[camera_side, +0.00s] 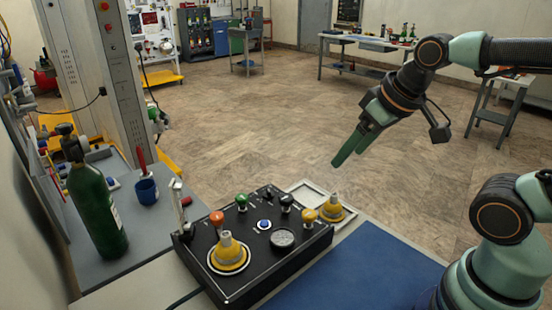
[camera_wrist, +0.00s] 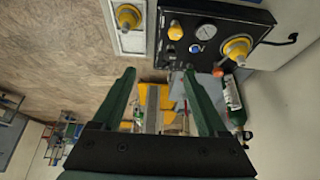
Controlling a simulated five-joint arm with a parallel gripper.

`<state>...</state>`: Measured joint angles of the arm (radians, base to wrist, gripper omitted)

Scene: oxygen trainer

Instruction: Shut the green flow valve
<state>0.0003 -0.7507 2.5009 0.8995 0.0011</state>
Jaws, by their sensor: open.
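The green flow valve (camera_side: 241,201) is a small green knob on top of the black control panel (camera_side: 262,270), between an orange knob (camera_side: 217,219) and a black knob. I cannot clearly pick it out in the wrist view, where the panel (camera_wrist: 250,18) shows at the top. My gripper (camera_side: 350,148) is up and to the right of the panel in the side view, well apart from the valve. Its two green fingers are parted and empty; in the wrist view (camera_wrist: 159,72) they reach up the middle with a gap between them.
A yellow cone-shaped fitting (camera_side: 229,254) stands on the panel; another (camera_side: 333,209) sits in a white tray at the panel's far right. A green cylinder (camera_side: 98,212) and blue cup (camera_side: 146,191) stand left. A blue mat (camera_side: 355,272) lies right.

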